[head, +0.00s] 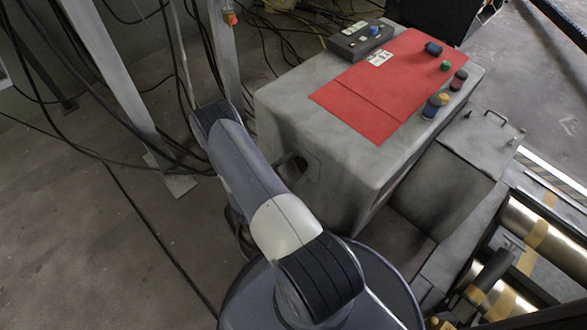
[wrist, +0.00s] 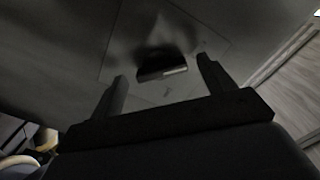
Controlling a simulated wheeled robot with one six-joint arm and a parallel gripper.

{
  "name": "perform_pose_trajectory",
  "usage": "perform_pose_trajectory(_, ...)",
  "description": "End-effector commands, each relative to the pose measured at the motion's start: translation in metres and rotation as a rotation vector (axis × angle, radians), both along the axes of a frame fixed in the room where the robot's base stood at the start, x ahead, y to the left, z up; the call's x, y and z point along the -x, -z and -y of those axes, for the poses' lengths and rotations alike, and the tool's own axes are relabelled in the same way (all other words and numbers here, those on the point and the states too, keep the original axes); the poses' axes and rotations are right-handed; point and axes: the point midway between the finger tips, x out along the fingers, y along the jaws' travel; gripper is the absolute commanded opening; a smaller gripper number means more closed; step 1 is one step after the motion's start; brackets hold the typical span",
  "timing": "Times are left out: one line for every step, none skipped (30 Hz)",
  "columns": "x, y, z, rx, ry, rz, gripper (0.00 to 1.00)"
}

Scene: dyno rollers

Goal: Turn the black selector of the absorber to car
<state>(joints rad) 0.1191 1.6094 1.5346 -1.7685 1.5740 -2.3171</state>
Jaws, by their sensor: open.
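The absorber is a large grey box (head: 300,120). A panel with a dark, knob-like part, seemingly the black selector (head: 298,167), shows on its left side, partly hidden by my arm. In the wrist view the selector (wrist: 160,64) is a dark shape with a pale lower edge, on a square plate on the grey face (wrist: 60,55). No markings on the plate can be read. My gripper (wrist: 162,70) is open, with one finger on each side of the selector in the picture. Contact cannot be told. My arm hides the gripper in the head view.
A red mat (head: 375,90) on the box carries several small coloured items, and a dark control box (head: 355,40) stands behind it. A metal post (head: 115,75) and loose cables are at the left. Metal rollers (head: 530,235) lie at the lower right.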

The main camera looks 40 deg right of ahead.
Motion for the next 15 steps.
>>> perform_pose_trajectory(0.0004, 0.0006, 0.0046, 0.000, 0.003, 0.000, 0.77)
perform_pose_trajectory(0.0002, 0.0006, 0.0063, 0.000, 0.003, 0.000, 0.77)
perform_pose_trajectory(-0.0002, 0.0004, 0.0081, 0.000, 0.001, 0.000, 0.77)
perform_pose_trajectory(-0.0004, 0.0004, 0.0090, 0.000, 0.000, 0.000, 0.77)
perform_pose_trajectory(-0.0004, 0.0002, 0.0098, 0.000, 0.000, 0.000, 0.77)
perform_pose_trajectory(-0.0005, 0.0001, 0.0105, 0.000, 0.000, 0.000, 0.77)
perform_pose_trajectory(-0.0006, 0.0000, 0.0107, 0.000, 0.000, -0.001, 0.77)
perform_pose_trajectory(-0.0005, -0.0001, 0.0109, 0.000, 0.000, -0.001, 0.77)
perform_pose_trajectory(-0.0006, -0.0001, 0.0109, 0.000, 0.000, -0.001, 0.77)
perform_pose_trajectory(-0.0006, -0.0001, 0.0109, 0.000, 0.000, -0.001, 0.77)
perform_pose_trajectory(-0.0006, -0.0002, 0.0108, 0.000, 0.000, -0.001, 0.77)
perform_pose_trajectory(-0.0007, -0.0001, 0.0108, 0.000, 0.000, -0.001, 0.77)
perform_pose_trajectory(-0.0007, -0.0001, 0.0107, 0.000, 0.000, -0.001, 0.77)
perform_pose_trajectory(-0.0007, -0.0001, 0.0107, 0.000, 0.000, -0.001, 0.76)
perform_pose_trajectory(-0.0007, -0.0001, 0.0107, 0.000, 0.000, -0.001, 0.72)
